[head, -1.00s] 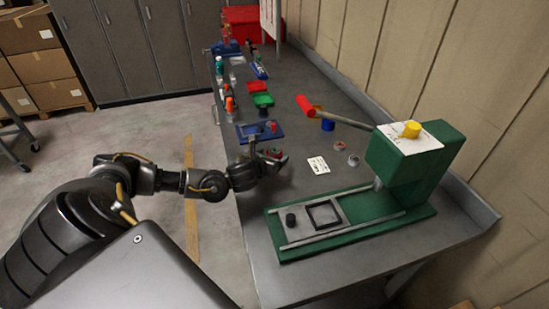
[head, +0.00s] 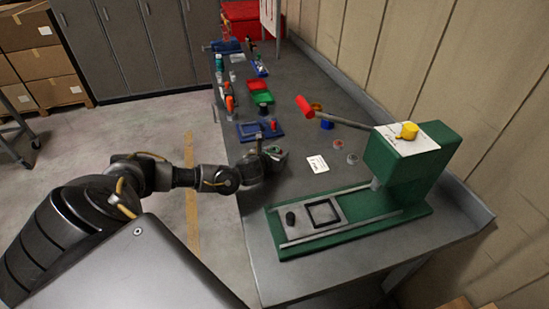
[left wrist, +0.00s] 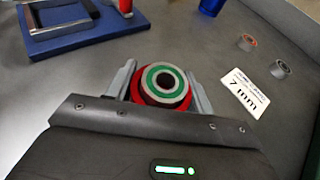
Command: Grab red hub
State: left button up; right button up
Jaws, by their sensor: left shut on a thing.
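The red hub (left wrist: 136,87) shows in the left wrist view as a red rim around a metal ring with a green band and dark centre (left wrist: 165,82). My left gripper (left wrist: 162,85) has a finger on each side of it and is shut on it. In the head view my left gripper (head: 274,154) is over the bench near its left edge, and its fingers mostly hide the hub. I cannot tell whether the hub touches the bench. My right gripper is not in view.
A blue fixture (head: 248,138) lies just beyond the gripper. A white 7 mm card (head: 317,164) and two small rings (head: 338,144) (head: 352,159) lie to its right. A green press (head: 405,160) stands at the near right. Green (head: 261,97) and red bins are farther back.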

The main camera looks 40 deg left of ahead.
pick_arm(q)
jog(key=shift+c, duration=1)
jog(key=shift+r, duration=0.15)
jog(key=shift+w+r+b, duration=0.1)
jog(key=shift+r+b, duration=0.45)
jog(key=shift+r, duration=0.35)
jog(key=s+a+r+b, duration=0.4)
jog(key=s+a+r, duration=0.4)
jog(key=s+r, duration=0.3)
jog(key=shift+s, duration=0.4)
